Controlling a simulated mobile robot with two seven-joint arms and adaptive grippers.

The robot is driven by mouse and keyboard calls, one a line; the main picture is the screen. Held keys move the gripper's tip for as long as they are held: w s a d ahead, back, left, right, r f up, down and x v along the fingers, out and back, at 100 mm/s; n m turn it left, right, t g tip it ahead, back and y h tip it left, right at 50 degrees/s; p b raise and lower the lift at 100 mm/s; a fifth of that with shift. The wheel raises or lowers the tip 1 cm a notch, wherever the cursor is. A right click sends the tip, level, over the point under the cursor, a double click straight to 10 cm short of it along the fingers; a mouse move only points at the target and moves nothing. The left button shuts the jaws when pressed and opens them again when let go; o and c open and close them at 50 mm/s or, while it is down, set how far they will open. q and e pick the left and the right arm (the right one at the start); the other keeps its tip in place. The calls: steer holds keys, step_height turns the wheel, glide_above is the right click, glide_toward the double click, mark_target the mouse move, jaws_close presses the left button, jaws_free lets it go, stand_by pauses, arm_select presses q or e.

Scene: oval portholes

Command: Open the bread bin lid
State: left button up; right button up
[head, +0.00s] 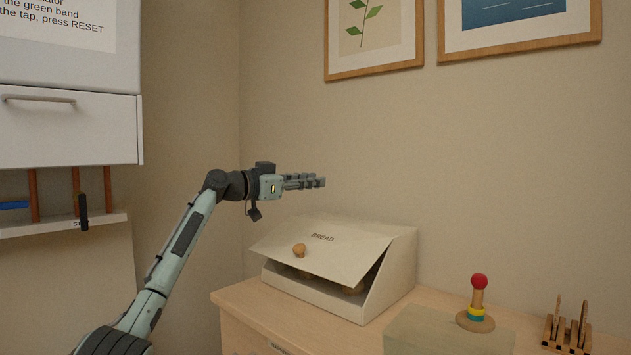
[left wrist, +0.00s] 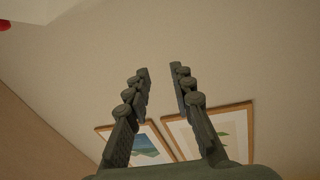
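The bread bin (head: 398,270) is a cream box marked BREAD on the wooden cabinet top in the head view. Its sloping lid (head: 335,247) stands partly raised, with a dark gap along its lower and right edges. A round wooden knob (head: 300,250) sits on the lid. Something tan shows inside through the gap, mostly hidden. My left gripper (head: 318,181) is in the air above and left of the bin, pointing right, touching nothing. In the left wrist view its fingers (left wrist: 160,70) are apart with nothing between them. My right gripper is not in view.
A slotted wooden rack (head: 567,335) is at the far right. Framed pictures (head: 375,35) hang on the wall behind. Space above the bin is clear.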

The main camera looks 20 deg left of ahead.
arm_select(q)
steer(key=shift+o, duration=1.1)
steer(key=shift+s+d+r, duration=0.1)
steer(key=shift+d+r, duration=0.1)
steer(key=shift+d, duration=0.05)
steer(key=shift+o, duration=1)
steer(key=shift+d+f, duration=0.1)
steer(key=v, duration=1.2)
